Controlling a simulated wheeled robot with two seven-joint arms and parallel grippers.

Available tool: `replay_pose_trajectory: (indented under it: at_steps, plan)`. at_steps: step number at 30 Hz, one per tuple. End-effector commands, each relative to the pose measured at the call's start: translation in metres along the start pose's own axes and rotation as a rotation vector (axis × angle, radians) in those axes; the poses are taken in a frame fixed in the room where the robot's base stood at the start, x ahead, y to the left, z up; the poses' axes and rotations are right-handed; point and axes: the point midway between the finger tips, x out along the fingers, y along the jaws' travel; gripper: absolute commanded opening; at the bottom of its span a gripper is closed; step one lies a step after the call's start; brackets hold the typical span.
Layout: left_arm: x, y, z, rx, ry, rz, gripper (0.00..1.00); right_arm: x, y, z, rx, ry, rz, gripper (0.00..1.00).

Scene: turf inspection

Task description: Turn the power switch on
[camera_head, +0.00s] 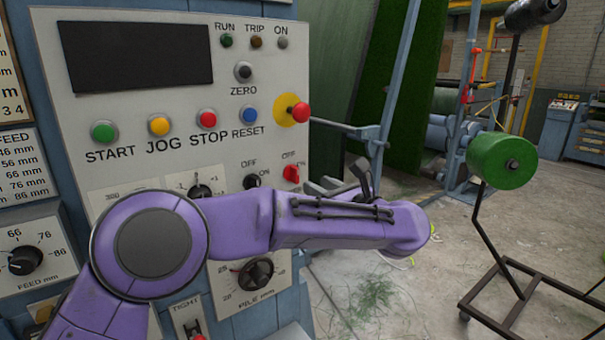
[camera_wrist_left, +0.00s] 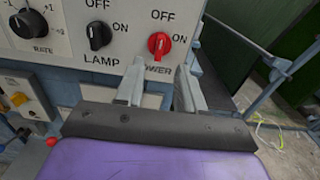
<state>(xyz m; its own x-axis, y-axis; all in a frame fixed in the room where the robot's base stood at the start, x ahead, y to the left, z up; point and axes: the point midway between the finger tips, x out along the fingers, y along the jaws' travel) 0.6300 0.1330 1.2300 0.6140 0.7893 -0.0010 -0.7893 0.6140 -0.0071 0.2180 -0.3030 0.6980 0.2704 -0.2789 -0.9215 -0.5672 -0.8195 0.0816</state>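The power switch is a red rotary knob (camera_wrist_left: 159,44) on the grey-white control panel, with OFF above it, ON to its right and POWER below. Its ridge looks roughly upright, toward OFF. It also shows in the head view (camera_head: 291,174), just above my left forearm. My left gripper (camera_wrist_left: 158,78) is open and empty. Its two grey fingers point at the panel, below the knob in the wrist view and apart from each other. In the head view the left gripper (camera_head: 344,182) is partly hidden behind my purple arm. My right gripper is in neither view.
A black lamp knob (camera_wrist_left: 99,35) sits left of the power switch. A red emergency button (camera_head: 299,112) on a yellow disc juts out above it. A blue metal frame (camera_head: 372,133) stands right of the panel, and a green roll (camera_head: 501,160) on a stand is further right.

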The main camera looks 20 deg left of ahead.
Motion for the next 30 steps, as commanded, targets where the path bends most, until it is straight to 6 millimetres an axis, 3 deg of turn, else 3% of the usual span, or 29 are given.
replay_pose_trajectory:
  at_steps: [3,9,20,24,30]
  plan:
    - [0.029,0.000,0.005,0.004,0.002,0.003,0.38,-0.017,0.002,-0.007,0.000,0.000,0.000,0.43]
    - [0.064,0.000,0.003,0.005,0.000,0.001,0.38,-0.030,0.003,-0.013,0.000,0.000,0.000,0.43]
    - [0.074,0.000,0.000,0.006,-0.003,-0.001,0.38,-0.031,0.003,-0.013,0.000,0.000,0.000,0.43]
    - [0.074,0.000,0.000,0.007,-0.003,-0.001,0.00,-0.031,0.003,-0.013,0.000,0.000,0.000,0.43]
    - [0.074,0.000,0.000,0.009,-0.003,-0.002,0.00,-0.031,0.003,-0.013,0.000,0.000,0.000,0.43]
